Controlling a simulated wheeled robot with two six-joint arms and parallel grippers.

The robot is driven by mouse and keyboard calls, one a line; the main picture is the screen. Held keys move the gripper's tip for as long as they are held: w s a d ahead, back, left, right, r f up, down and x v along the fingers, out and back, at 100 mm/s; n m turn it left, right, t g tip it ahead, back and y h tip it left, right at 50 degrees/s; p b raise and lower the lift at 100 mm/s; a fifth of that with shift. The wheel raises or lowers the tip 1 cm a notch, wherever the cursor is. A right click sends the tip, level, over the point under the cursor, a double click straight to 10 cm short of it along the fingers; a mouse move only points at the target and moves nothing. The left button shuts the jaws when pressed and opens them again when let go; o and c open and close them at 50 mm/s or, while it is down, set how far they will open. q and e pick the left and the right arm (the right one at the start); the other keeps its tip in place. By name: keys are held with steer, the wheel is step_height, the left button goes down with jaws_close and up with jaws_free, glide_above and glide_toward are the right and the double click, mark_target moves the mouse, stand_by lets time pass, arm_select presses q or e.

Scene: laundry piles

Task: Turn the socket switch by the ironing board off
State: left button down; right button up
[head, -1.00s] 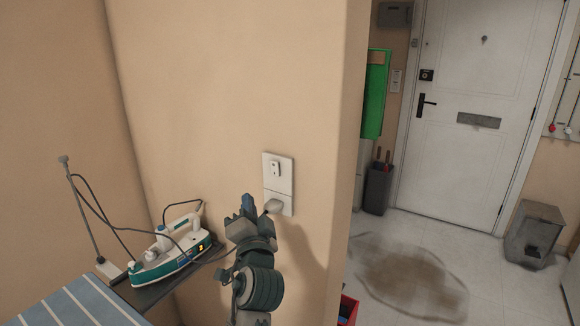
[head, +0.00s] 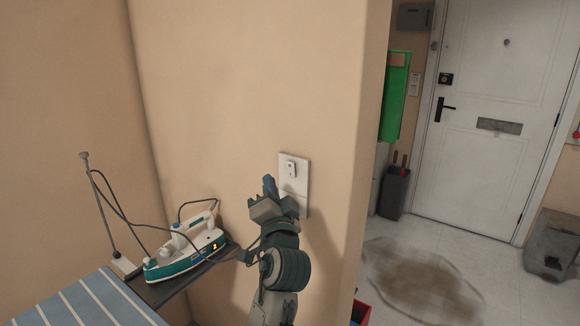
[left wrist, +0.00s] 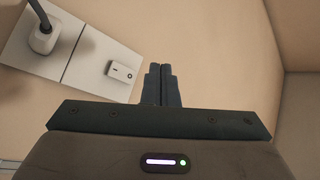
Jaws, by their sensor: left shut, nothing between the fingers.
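The white socket plate (head: 302,184) is on the beige wall, right of the ironing board (head: 85,305). Its small switch (head: 291,168) is on the upper part in the head view. In the left wrist view the plate (left wrist: 85,60) carries the switch (left wrist: 122,72) and a grey plug (left wrist: 42,38). My left gripper (head: 269,182) is shut and empty, just left of and below the switch in the head view. In the left wrist view its fingertips (left wrist: 160,70) are beside the switch, apart from it in the picture. The gripper hides the plug in the head view. My right gripper is out of view.
A teal and white iron (head: 185,250) with a lit orange display rests at the board's end, its cord on a thin stand (head: 102,205). The wall's corner is right of the socket. Beyond it are a white door (head: 490,110) and a floor stain (head: 425,280).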

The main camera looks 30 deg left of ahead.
mark_target(287, 173)
arm_select(q)
steer(key=shift+w+d+r+b, duration=0.1)
steer(key=shift+w+r+b, duration=0.05)
steer(key=shift+w, duration=1.1)
steer(key=shift+w+d+r+b, duration=0.1)
steer(key=shift+w+b, duration=0.05)
steer(key=shift+w, duration=1.05)
steer(key=shift+w, duration=0.1)
steer(key=shift+w+r, duration=0.1)
steer(key=shift+w, duration=0.25)
steer(key=shift+w, duration=0.25)
stand_by(0.7)
steer(key=shift+s, duration=0.75)
steer(key=s, duration=0.5)
steer(key=shift+a+f, duration=0.2)
steer(key=shift+f, duration=0.15)
